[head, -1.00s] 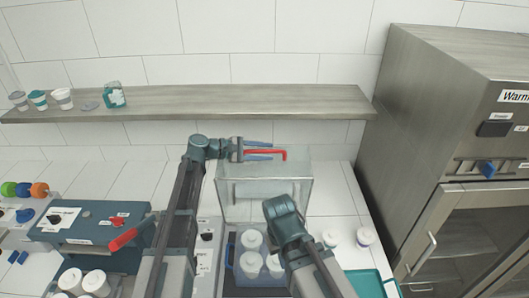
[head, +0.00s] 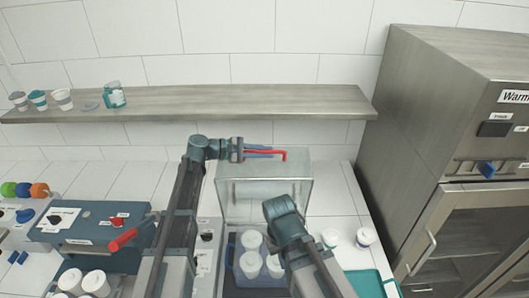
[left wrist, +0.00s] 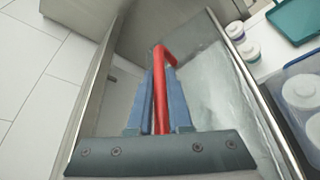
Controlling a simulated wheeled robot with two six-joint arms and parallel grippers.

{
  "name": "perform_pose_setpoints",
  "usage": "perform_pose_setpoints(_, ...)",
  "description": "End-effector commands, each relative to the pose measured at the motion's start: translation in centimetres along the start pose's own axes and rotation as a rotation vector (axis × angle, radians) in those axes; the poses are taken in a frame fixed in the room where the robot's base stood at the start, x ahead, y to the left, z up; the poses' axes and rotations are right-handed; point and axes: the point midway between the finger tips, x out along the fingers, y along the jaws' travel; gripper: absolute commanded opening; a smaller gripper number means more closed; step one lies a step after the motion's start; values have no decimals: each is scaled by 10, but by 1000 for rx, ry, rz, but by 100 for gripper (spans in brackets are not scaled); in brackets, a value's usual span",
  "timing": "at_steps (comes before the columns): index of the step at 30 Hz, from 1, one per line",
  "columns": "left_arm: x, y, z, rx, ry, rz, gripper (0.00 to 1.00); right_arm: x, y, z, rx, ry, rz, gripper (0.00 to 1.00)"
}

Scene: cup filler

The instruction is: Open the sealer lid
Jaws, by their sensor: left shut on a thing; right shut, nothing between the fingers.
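The sealer lid (head: 240,190) is a clear, grey-framed panel standing raised at the back of the sealer, behind a blue crate of white-lidded cups (head: 250,262). Its red handle (head: 281,154) is at the top edge. My left gripper (head: 262,153) is at the handle with its fingers closed along the bar. In the left wrist view the red handle (left wrist: 160,95) runs between the two blue fingers (left wrist: 158,105), and the lid shows beneath. My right gripper (head: 283,210) is in front of the lid, above the crate, shut and empty; its fingertips are hard to see.
A shelf (head: 200,98) with cups runs along the wall above. A blue-grey machine (head: 85,228) stands left, with a red bar (head: 123,240) near my left arm. Two lidded cups (head: 366,236) and a teal tray (head: 367,284) are right, before a steel warmer cabinet (head: 425,130).

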Motion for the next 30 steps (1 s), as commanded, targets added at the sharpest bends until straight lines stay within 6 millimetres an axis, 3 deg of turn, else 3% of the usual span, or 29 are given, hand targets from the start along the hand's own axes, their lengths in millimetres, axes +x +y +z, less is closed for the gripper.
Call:
perform_pose_setpoints(19,-1,-2,2,0,1,-1,0,0,0,0,0,0,0,0)
perform_pose_setpoints(30,-14,-41,34,0,1,-2,0,2,0,0,0,0,0,0)
